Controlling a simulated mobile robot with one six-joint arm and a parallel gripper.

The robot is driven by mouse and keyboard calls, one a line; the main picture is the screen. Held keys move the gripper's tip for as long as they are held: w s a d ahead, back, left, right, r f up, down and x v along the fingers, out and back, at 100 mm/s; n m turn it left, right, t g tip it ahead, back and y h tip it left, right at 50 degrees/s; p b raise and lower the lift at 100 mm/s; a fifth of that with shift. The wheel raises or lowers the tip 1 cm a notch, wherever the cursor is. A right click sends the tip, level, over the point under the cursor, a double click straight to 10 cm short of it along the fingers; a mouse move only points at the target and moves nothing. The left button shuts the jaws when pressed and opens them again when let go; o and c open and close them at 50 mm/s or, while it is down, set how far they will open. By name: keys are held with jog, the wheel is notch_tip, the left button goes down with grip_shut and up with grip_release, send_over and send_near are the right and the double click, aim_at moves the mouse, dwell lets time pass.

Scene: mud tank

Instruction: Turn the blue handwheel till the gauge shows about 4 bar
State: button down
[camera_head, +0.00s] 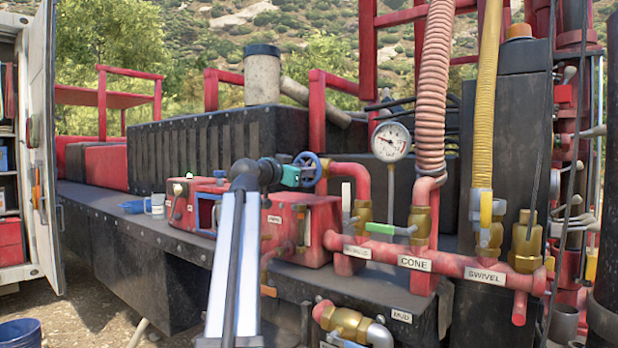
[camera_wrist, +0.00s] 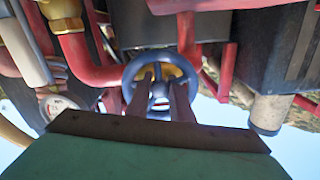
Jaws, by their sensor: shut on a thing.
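The blue handwheel (camera_head: 308,166) stands on the red pipework at the middle of the head view. It fills the centre of the wrist view (camera_wrist: 137,65). My gripper (camera_head: 297,174) is at the wheel, and in the wrist view its two fingers (camera_wrist: 163,82) reach to the wheel's middle. It is shut on the handwheel; the exact contact of the fingertips is hard to see. The round white gauge (camera_head: 390,141) stands right of the wheel, its face toward the head camera. Its dark needle points up and left, but the numbers are too small to read.
A red manifold pipe (camera_head: 440,262) with labels and brass valves runs at right. A green-handled lever (camera_head: 390,229) sticks out below the gauge. A ribbed pink hose (camera_head: 434,90) hangs beside it.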

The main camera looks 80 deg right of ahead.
jog(key=shift+s+a, duration=0.1)
jog(key=shift+s, duration=0.05)
dwell(0.3)
jog(key=c, duration=1.9)
grip_release()
jog(key=shift+a+r, duration=0.1)
jog(key=shift+a, duration=0.05)
jog(key=shift+o, duration=0.2)
jog(key=b+v, duration=0.1)
jog(key=v, duration=1.2)
jog(key=shift+w+a, duration=0.25)
jog(key=shift+a, duration=0.05)
jog(key=shift+r, duration=0.1)
